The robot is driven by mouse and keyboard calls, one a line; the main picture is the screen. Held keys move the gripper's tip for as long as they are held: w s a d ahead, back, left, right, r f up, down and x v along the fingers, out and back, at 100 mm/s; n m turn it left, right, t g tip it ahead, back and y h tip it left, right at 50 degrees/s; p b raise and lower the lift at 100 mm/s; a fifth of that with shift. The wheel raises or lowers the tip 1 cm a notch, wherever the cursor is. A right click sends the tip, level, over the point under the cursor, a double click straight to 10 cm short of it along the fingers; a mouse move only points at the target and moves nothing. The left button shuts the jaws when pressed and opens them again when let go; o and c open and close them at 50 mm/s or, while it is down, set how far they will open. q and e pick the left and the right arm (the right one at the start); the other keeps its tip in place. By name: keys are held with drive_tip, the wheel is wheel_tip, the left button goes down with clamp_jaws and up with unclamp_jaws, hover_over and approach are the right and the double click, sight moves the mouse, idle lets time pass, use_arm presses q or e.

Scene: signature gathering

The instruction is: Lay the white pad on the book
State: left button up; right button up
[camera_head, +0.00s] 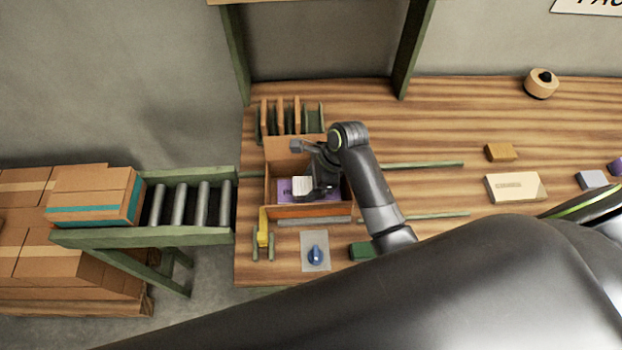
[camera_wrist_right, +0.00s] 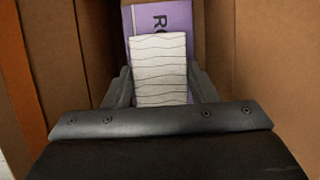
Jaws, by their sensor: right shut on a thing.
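The white pad (camera_wrist_right: 158,68) has wavy dark lines and sits between the fingers of my right gripper (camera_wrist_right: 160,88) in the wrist view. In the head view the pad (camera_head: 302,186) shows beside the gripper (camera_head: 312,182), inside the open cardboard box. The purple book (camera_wrist_right: 178,18) lies in the box, beyond and under the pad; its edge also shows in the head view (camera_head: 284,190). I cannot tell whether the pad touches the book. The gripper hides much of the book. My left gripper is not in view.
The cardboard box (camera_head: 312,211) stands on the wooden bench, its walls close around my right gripper. A yellow tool (camera_head: 263,228) and a blue object (camera_head: 315,254) on a grey sheet lie in front. A roller conveyor (camera_head: 190,204) is at left. A white box (camera_head: 514,188) lies at right.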

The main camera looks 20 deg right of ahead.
drive_tip(key=shift+f, duration=0.65)
idle(0.3)
drive_tip(key=o, duration=1)
drive_tip(key=shift+o, duration=0.2)
